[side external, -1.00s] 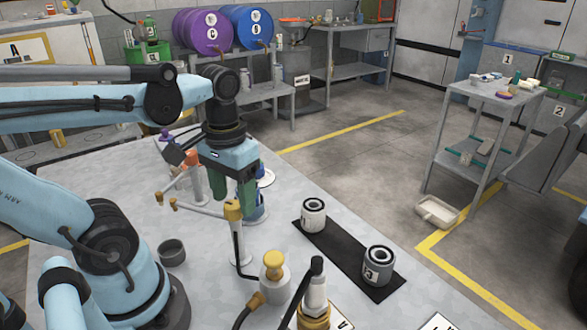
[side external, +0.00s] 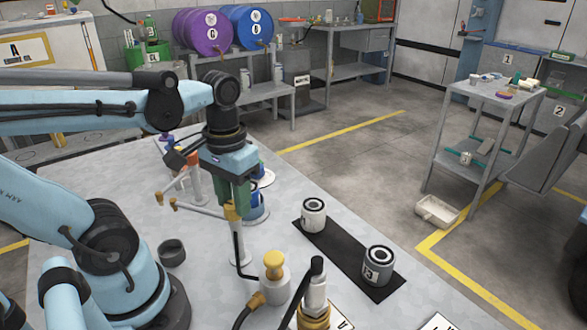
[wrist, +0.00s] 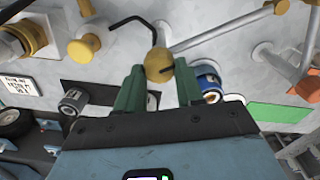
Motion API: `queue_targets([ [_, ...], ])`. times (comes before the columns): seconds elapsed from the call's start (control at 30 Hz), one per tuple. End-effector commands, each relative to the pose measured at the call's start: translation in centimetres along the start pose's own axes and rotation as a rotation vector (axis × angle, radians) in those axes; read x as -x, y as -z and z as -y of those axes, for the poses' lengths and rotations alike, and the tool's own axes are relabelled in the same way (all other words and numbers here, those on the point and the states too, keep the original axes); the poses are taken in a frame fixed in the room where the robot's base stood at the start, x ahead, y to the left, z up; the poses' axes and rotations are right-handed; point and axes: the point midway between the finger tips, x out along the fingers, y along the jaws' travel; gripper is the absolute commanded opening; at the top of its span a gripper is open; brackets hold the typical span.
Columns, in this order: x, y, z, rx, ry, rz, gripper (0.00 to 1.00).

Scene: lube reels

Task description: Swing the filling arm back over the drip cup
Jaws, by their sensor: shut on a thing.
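The filling arm (side external: 203,209) is a pale bar running left from a yellow knob (side external: 231,212) on a white post, with a yellow nozzle (side external: 173,203) at its far end. My gripper (side external: 234,205) points down with its green fingers shut on the yellow knob. In the wrist view the knob (wrist: 158,66) sits between the two fingertips (wrist: 158,84), and the bar (wrist: 220,32) runs up and right from it. A dark open cup (side external: 172,252), which looks like the drip cup, stands on the table left of the post. The nozzle is apart from this cup, farther back.
A second arm on an orange-topped post (side external: 193,165) stands close behind. A blue can (side external: 257,202) is just right of my fingers. Two filters, one marked 3 (side external: 379,266), stand on a black mat (side external: 338,253). A yellow-knobbed device (side external: 274,272) is in front.

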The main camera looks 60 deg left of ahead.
Motion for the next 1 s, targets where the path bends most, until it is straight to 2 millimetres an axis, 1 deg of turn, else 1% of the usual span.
queue_targets([
  [0.17,0.01,0.00,0.01,0.042,0.000,0.001,0.00],
  [0.5,0.00,-0.03,0.12,0.331,0.001,0.002,0.00],
  [0.63,0.00,-0.03,0.14,0.373,0.000,0.002,0.00],
  [0.9,-0.01,-0.03,0.14,0.380,0.000,0.001,0.00],
  [0.93,-0.01,-0.03,0.14,0.380,0.000,0.001,0.40],
  [1.0,-0.01,-0.03,0.14,0.379,0.000,0.001,0.51],
])
